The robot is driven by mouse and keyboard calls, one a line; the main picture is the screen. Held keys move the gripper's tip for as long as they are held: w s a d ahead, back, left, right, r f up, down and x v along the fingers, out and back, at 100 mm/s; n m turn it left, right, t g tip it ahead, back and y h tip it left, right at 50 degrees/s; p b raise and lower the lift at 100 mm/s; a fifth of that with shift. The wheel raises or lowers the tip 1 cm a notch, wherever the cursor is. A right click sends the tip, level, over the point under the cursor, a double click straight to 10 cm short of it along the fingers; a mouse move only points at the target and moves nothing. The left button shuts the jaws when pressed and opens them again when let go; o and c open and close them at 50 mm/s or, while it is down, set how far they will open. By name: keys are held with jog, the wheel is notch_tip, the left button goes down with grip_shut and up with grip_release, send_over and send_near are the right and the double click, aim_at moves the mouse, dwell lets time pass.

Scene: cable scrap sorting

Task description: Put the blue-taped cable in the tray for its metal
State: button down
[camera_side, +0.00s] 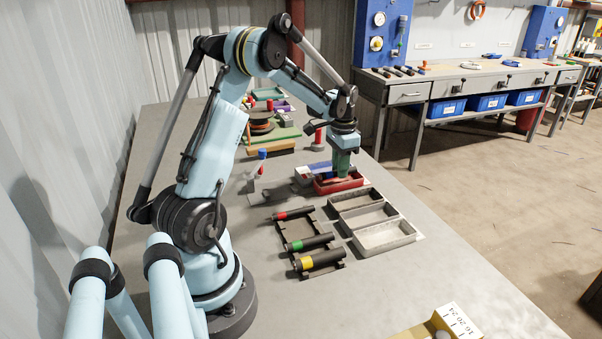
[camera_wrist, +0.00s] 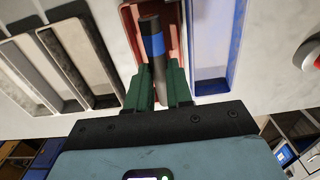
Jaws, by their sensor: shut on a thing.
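My gripper (camera_side: 342,171) is low over the red tray (camera_side: 340,188) in the side view. In the wrist view its green fingers (camera_wrist: 160,76) are shut on the dark blue-taped cable (camera_wrist: 150,26). The blue band shows beyond the fingertips. The cable lies lengthwise over or inside the red tray, which also shows in the wrist view (camera_wrist: 173,14); I cannot tell whether it touches the floor. The blue tray (camera_wrist: 212,86) is just right of it, and stands behind the red one in the side view. In the side view the cable is mostly hidden.
Three grey trays (camera_side: 391,239) stand in a row in front of the red tray. Cables with red (camera_side: 281,216), green (camera_side: 296,246) and yellow (camera_side: 306,263) tape lie on a dark rack (camera_side: 322,228).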

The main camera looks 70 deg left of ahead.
jog(key=c, duration=0.9)
grip_release()
jog(key=shift+c, duration=0.2)
jog(key=shift+r, duration=3.5)
jog(key=shift+d, duration=0.1)
jog(key=s+d+r+t, duration=0.1)
jog(key=s+d+t, duration=0.2)
jog(key=d, duration=1)
jog(key=s+d+r+t, duration=0.2)
jog(key=s+d+t, duration=0.2)
jog(key=d, duration=0.9)
jog(key=shift+s+d+r, duration=0.2)
jog(key=shift+s+r, duration=0.05)
jog(key=shift+s, duration=0.7)
